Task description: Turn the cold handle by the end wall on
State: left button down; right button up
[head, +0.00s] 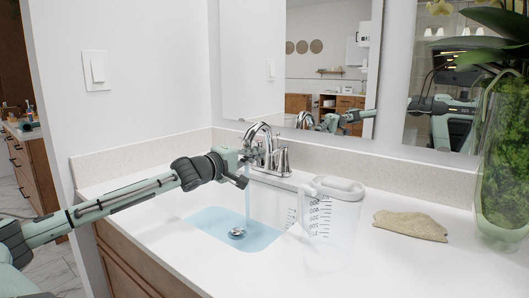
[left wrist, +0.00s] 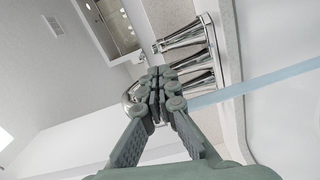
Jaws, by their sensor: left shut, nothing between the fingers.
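The chrome tap (head: 262,135) stands behind the basin, its spout arching forward. The handle on its right (head: 282,160) is in plain view. The cold handle by the end wall is mostly hidden behind my left gripper (head: 241,165) in the head view. The gripper is shut and empty, close in front of the tap's left side. In the left wrist view its closed fingertips (left wrist: 158,82) overlap the chrome tap parts (left wrist: 188,58); I cannot tell whether they touch. A blue water stream (head: 247,195) falls into the basin. My right gripper is not in view.
The basin (head: 213,226) holds blue water around a chrome drain (head: 237,232). A clear measuring jug (head: 332,222) stands at its right. A beige cloth (head: 410,225) and a plant vase (head: 503,165) are further right. The end wall (head: 130,125) rises at the left.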

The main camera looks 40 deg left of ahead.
pick_arm(q)
jog(key=w, duration=0.3)
jog(key=shift+w+a, duration=0.15)
jog(key=shift+w, duration=0.15)
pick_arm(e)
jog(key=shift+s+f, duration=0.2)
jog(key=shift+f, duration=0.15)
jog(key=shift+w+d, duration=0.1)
